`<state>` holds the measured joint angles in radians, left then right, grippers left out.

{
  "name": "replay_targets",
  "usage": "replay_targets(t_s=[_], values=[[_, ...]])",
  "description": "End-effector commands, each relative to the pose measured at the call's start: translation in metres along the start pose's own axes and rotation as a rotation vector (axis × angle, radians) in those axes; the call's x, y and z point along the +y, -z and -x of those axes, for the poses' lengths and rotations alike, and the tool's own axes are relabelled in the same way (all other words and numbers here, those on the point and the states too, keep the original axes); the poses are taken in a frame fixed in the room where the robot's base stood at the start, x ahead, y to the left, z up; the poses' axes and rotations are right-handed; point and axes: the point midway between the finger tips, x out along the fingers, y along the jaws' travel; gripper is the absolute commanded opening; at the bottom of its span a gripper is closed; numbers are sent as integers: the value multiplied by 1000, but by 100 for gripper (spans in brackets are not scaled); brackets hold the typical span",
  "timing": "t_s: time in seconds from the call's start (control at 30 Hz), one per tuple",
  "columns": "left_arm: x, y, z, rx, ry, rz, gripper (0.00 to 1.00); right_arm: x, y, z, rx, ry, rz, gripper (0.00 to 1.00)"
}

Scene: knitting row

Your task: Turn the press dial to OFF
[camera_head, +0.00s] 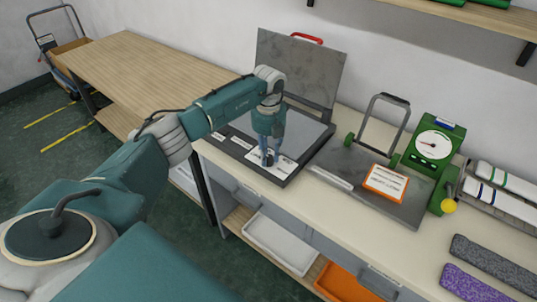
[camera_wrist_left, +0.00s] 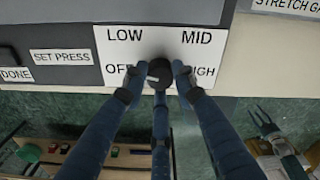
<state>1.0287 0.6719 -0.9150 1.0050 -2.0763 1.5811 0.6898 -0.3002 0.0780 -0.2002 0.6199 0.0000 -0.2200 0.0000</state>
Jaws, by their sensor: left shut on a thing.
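The press (camera_head: 299,143) stands on the counter with its grey lid (camera_head: 298,68) raised. In the left wrist view its white dial panel (camera_wrist_left: 180,52) reads LOW, MID, OFF and HIGH. The black dial (camera_wrist_left: 158,70) sits in the panel's lower middle, and its white mark is on its left side, toward OFF. My left gripper (camera_head: 268,159) is over the panel at the press's front edge. Its fingertips (camera_wrist_left: 160,75) are shut on the dial from both sides. OFF and HIGH are partly covered. My right gripper (camera_wrist_left: 262,117) shows small at the right in the left wrist view, fingers spread.
SET PRESS (camera_wrist_left: 62,56) and DONE (camera_wrist_left: 16,75) labels lie left of the panel. Right of the press are a grey plate with an orange-edged card (camera_head: 386,183), a green dial gauge (camera_head: 433,147) and knitted swatches (camera_head: 490,262). A bare wooden table (camera_head: 140,70) stands at left.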

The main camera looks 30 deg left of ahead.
Motion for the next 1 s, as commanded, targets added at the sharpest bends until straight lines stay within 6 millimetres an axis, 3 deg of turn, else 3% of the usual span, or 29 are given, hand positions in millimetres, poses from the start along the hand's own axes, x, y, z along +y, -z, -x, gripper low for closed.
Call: replay_targets(t_s=[0.4,0.97,1.0], values=[[0,-1,1,-2,2,196,1,0,0,2,0,0,0,47],[0,-1,1,-3,2,226,1,1,0,2,0,-1,0,47],[0,-1,1,-3,2,226,33,1,0,2,0,-1,0,47]])
